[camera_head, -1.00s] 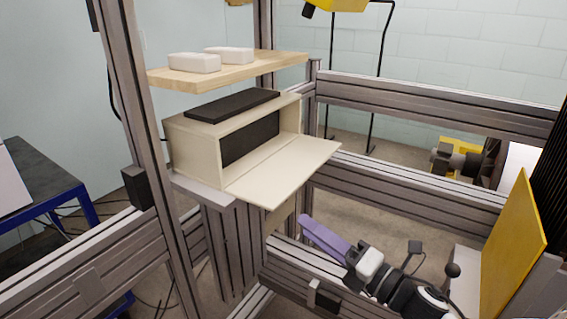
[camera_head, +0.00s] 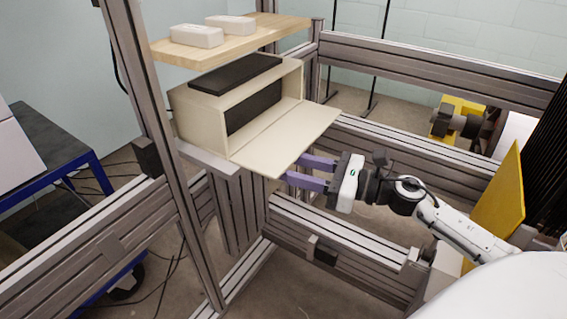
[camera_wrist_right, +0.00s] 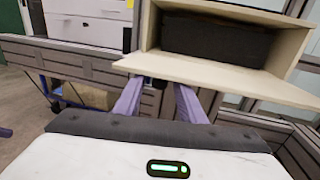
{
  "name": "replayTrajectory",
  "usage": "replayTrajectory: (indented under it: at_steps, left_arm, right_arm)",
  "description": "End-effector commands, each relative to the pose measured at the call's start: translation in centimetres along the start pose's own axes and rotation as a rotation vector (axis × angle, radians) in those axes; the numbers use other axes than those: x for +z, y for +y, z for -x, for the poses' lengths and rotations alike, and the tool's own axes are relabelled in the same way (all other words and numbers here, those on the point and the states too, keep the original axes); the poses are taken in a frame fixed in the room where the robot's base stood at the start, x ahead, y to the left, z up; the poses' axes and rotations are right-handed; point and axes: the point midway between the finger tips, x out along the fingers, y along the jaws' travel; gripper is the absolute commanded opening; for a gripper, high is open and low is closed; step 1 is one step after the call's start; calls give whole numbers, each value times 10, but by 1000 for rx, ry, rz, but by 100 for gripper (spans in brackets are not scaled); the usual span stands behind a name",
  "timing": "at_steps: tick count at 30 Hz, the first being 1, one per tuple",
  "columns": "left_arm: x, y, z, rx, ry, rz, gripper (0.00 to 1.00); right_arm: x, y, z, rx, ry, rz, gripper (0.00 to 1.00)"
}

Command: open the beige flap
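The beige flap (camera_head: 288,138) is hinged along the lower front edge of a beige box (camera_head: 205,115). It stands folded out, roughly level, leaving the box front open. It also shows in the right wrist view (camera_wrist_right: 225,76). My right gripper (camera_head: 294,169) has two purple fingers spread apart with nothing between them. Its fingertips are at the flap's outer edge and partly hidden beneath it. In the right wrist view the fingers (camera_wrist_right: 158,88) reach up to the flap's underside; I cannot tell whether they touch it.
A dark block (camera_head: 255,109) shows inside the box, and a black slab (camera_head: 235,73) lies on top. A wooden shelf (camera_head: 225,50) with two white blocks is above. Metal frame rails (camera_head: 340,240) surround the box. A yellow panel (camera_head: 497,200) stands at the right.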

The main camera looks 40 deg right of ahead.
Motion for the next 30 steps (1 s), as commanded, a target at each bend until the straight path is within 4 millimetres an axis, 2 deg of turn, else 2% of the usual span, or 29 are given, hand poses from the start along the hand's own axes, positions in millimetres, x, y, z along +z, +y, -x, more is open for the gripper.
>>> replayTrajectory:
  at_steps: [5, 13, 20, 26, 30]
  left_arm:
    - [0, 0, 0, 0, -1, 0, 0]
    - [0, 0, 0, 0, -1, 0, 0]
    - [0, 0, 0, 0, -1, 0, 0]
    - [-1, 0, 1, 0, -1, 0, 0]
    - [-11, 1, 11, -1, -4, -2, 0]
  right_arm:
    - [0, 0, -11, 1, 0, 0, 37]
    - [0, 0, -12, -1, 0, -1, 37]
    - [0, 0, -12, 0, 0, -1, 0]
    - [1, 0, -12, 0, 1, -1, 0]
    - [8, 0, -12, 0, 27, -5, 0]
